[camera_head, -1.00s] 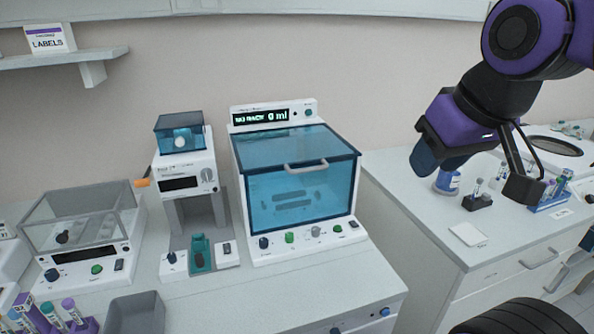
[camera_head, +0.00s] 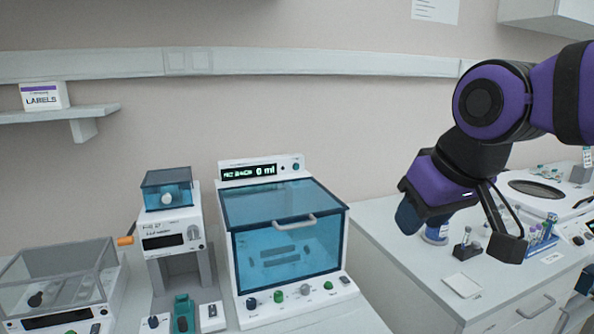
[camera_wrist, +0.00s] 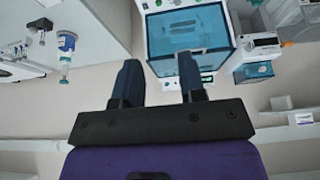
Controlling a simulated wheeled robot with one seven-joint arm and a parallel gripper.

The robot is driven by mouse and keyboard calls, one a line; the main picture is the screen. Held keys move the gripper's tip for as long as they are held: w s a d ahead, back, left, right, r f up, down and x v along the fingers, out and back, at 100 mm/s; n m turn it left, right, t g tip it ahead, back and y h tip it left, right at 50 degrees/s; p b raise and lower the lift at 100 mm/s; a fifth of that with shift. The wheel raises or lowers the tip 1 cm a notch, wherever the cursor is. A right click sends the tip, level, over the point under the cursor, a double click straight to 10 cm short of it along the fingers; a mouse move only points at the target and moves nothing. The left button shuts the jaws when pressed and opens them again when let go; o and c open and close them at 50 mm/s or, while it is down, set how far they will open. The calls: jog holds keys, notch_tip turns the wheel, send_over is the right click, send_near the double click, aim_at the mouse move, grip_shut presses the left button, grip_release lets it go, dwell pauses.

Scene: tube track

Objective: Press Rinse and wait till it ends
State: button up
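A white bench machine (camera_head: 224,252) with a closed transparent blue lid (camera_head: 285,205) stands on the bench in the head view. Its display (camera_head: 248,172) ends in "0 ml"; the other text is unclear. Along its front panel are a dark blue button (camera_head: 252,303), a green button (camera_head: 278,295), a grey button (camera_head: 305,290), another green button (camera_head: 328,286) and a dark switch (camera_head: 345,280). I cannot read which is Rinse. My gripper (camera_head: 412,214) is raised to the right of the machine, apart from it. In the wrist view my gripper (camera_wrist: 160,72) has its fingers apart with nothing between them.
Left of the machine stands a smaller white device (camera_head: 172,240) with an orange-tipped side part. A clear-covered box (camera_head: 65,275) is further left. A gap separates the benches.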

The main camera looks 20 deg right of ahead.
grip_shut()
dwell(1.9)
